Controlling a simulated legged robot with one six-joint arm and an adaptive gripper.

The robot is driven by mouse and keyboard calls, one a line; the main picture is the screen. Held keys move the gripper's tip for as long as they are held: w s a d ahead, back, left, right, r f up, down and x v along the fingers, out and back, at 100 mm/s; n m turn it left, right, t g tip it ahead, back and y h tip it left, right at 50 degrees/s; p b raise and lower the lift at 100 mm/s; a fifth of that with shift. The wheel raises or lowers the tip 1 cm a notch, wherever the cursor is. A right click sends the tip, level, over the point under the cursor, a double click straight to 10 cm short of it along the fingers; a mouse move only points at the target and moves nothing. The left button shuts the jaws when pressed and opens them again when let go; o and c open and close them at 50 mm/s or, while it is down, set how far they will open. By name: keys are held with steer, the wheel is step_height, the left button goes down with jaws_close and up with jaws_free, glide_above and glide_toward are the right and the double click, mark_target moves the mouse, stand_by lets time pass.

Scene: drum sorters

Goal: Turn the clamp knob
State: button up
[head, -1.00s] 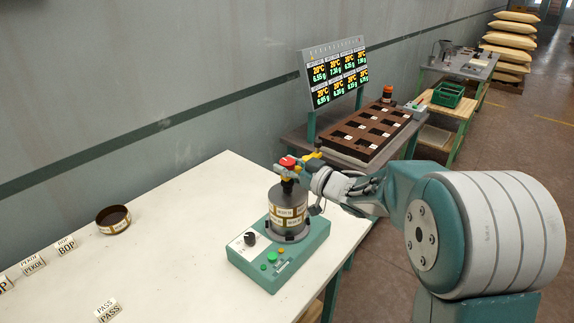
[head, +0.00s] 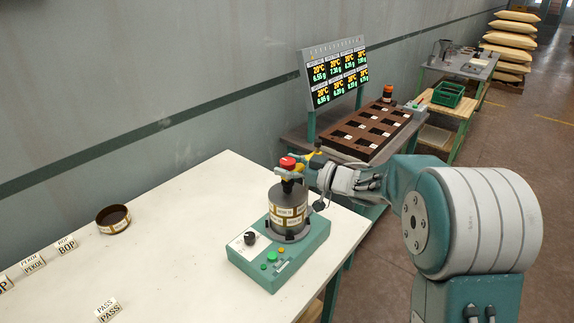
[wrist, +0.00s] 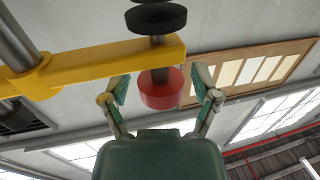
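The red clamp knob (head: 288,163) stands atop the clamp over a dark drum (head: 288,200) with cream labels. The drum sits upright on a teal tester box (head: 280,258). My gripper (head: 303,170) is at the knob from the right; its fingertips are small and partly hidden there. In the wrist view the red knob (wrist: 161,90) lies between the two spread fingers of my gripper (wrist: 160,87), with a visible gap on each side. The yellow clamp arm (wrist: 95,65) and a black disc (wrist: 156,18) are just beyond the knob. Nothing is held.
The box has a black dial (head: 250,238) and a green button (head: 271,256). An open round tin (head: 113,219) and label cards (head: 108,310) are on the white table (head: 180,235). A brown slotted tray (head: 372,130) and display (head: 338,72) stand behind.

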stand_by(0.3)
steer(key=v, duration=1.2)
